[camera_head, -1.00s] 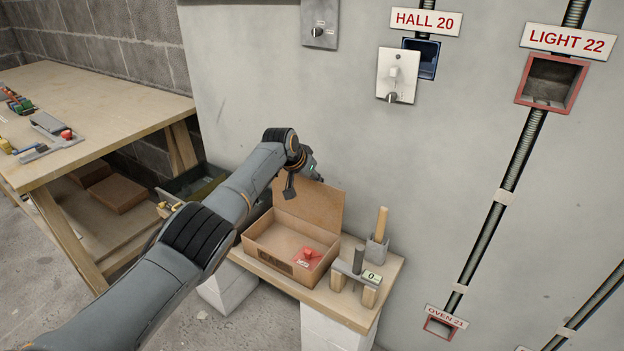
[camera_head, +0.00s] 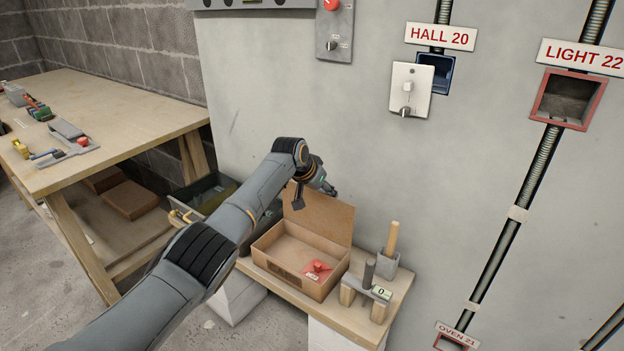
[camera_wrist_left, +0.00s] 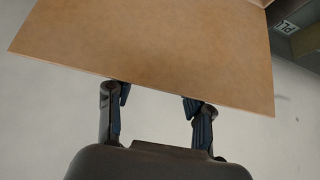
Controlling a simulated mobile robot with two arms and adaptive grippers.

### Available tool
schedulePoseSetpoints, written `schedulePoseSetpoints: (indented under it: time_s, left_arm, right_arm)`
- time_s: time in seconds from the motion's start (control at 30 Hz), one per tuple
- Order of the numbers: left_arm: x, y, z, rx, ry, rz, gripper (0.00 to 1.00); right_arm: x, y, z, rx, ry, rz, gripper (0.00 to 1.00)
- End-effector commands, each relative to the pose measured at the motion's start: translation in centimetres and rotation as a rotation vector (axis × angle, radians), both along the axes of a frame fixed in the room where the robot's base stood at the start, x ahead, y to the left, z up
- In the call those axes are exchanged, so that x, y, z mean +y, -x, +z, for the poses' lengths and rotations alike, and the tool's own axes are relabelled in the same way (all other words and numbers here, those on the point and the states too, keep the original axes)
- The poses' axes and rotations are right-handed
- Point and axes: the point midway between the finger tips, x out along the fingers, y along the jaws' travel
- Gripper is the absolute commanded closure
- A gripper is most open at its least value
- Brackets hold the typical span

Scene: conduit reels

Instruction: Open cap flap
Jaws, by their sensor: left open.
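The cap box (camera_head: 295,280) is an open brown cardboard box on a small wooden shelf. Its cap flap (camera_head: 325,217) stands raised, leaning back along the wall side. My left gripper (camera_head: 315,196) is at the flap's upper left edge. In the left wrist view, the flap (camera_wrist_left: 150,50) fills the upper part, and the two spread fingers (camera_wrist_left: 156,105) reach its near edge with nothing between them. I cannot tell whether they touch it. My right gripper is out of view.
The shelf (camera_head: 345,325) also carries a grey tool stand (camera_head: 368,290) and a cup with a wooden handle (camera_head: 389,258). A dark bin (camera_head: 200,193) is left of the box. A workbench (camera_head: 110,140) stands at the left. A concrete wall rises close behind.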

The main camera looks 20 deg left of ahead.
Motion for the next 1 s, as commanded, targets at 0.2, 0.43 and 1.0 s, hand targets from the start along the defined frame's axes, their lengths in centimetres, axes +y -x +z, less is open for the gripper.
schedulePoseSetpoints:
  time_s: [0.2,0.43,1.0]
  left_arm:
    - [0.6,1.5,2.1,-0.005,-0.001,0.000,0.49]
    - [1.3,3.6,5.1,-0.004,-0.002,0.000,0.49]
    - [2.1,6.1,8.4,0.001,-0.002,0.001,0.49]
  right_arm:
    - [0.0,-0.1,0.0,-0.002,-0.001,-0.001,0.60]
    - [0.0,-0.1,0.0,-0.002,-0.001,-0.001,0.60]
    - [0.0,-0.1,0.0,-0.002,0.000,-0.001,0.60]
